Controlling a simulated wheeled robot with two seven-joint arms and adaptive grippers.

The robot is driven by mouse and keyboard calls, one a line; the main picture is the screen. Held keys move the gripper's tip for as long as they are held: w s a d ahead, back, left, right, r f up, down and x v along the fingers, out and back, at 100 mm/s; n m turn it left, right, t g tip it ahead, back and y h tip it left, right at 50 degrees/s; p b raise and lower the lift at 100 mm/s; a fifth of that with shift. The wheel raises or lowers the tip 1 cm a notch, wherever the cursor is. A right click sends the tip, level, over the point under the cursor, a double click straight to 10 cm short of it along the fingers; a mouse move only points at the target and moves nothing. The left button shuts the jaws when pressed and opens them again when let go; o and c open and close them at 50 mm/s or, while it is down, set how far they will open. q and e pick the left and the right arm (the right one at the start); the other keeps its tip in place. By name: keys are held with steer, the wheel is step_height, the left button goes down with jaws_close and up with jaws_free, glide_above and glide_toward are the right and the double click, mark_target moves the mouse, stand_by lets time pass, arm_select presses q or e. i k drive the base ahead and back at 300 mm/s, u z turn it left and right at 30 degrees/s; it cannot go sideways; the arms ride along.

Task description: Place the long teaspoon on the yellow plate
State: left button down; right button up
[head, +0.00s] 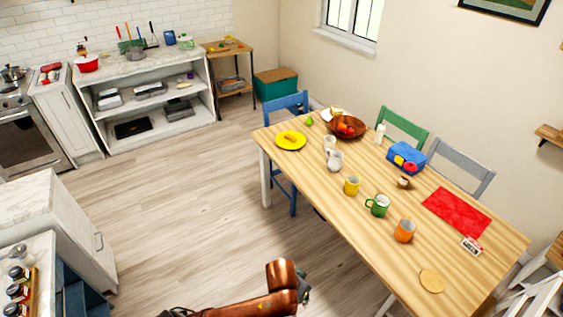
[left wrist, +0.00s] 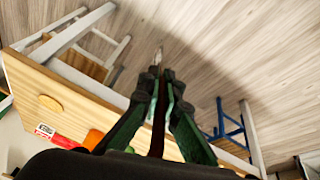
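The yellow plate (head: 291,140) lies at the far left end of the wooden table in the head view, with a small brownish food item (head: 291,137) on it. In the left wrist view my left gripper (left wrist: 162,75) has its fingers close together. A thin, pale metallic tip (left wrist: 158,56) sticks out past them, which looks like the teaspoon; most of it is hidden between the fingers. The gripper is over the floor beside the table, away from the plate. My right gripper is not seen.
The table (head: 330,210) holds a wooden fruit bowl (head: 347,127), a white jug (head: 334,160), yellow (head: 351,186), green (head: 378,206) and orange (head: 404,231) mugs, and a red mat (head: 456,213). A blue chair (head: 289,103) stands beyond the plate. Open floor lies left of the table.

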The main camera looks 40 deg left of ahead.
mark_target(284, 138)
steer(key=u, duration=0.65)
steer(key=i, duration=0.65)
steer(key=u, duration=1.3)
steer(key=i, duration=2.25)
steer(key=z, duration=1.3)
steer(key=i, duration=0.55)
steer(key=z, duration=0.7)
